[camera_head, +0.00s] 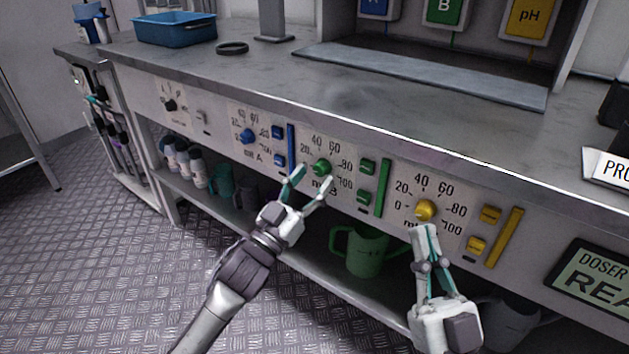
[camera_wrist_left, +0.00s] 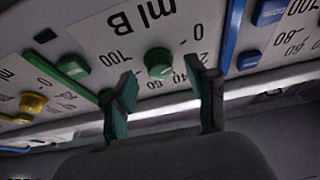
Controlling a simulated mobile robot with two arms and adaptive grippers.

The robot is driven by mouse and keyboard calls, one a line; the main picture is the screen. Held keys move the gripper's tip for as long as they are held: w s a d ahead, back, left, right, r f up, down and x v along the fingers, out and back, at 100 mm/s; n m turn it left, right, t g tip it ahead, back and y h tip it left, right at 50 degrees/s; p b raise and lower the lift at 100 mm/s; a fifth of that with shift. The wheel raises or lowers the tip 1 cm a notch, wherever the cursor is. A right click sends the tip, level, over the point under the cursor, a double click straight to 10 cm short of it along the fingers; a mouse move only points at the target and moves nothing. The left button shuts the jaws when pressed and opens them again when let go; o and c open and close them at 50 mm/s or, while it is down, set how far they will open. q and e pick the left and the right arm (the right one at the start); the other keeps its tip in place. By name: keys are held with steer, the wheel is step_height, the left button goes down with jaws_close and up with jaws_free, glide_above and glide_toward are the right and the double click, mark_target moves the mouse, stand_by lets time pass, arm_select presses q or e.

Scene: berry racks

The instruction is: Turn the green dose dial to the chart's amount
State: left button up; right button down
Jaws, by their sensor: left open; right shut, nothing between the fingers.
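The green dose dial (camera_head: 321,167) is a small round knob on the front panel, inside a printed scale marked "ml B". It also shows in the left wrist view (camera_wrist_left: 158,62), upside down. Its pointer setting is too small to read. My left gripper (camera_head: 314,175) is open just in front of the green dial; in the left wrist view its fingertips (camera_wrist_left: 161,70) lie on either side of the dial, apparently not touching it. My right gripper (camera_head: 426,229) is shut and empty, just below the yellow dial (camera_head: 426,210). No readable dose chart is in view.
A blue dial (camera_head: 247,136) stands left of the green one. Green buttons (camera_head: 367,166) and a green bar (camera_head: 383,188) are close on its right. A green jug (camera_head: 362,249) is on the shelf below. A doser display (camera_head: 597,279) and a partly cut-off sign (camera_head: 608,168) are at right.

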arm_select(q)
steer(key=shift+w+d+r, duration=0.25)
steer(key=shift+w+d, duration=0.15)
steer(key=shift+w, duration=0.05)
arm_select(e)
steer(key=shift+s+r+t+y, duration=0.3)
steer(key=shift+s+r, duration=0.1)
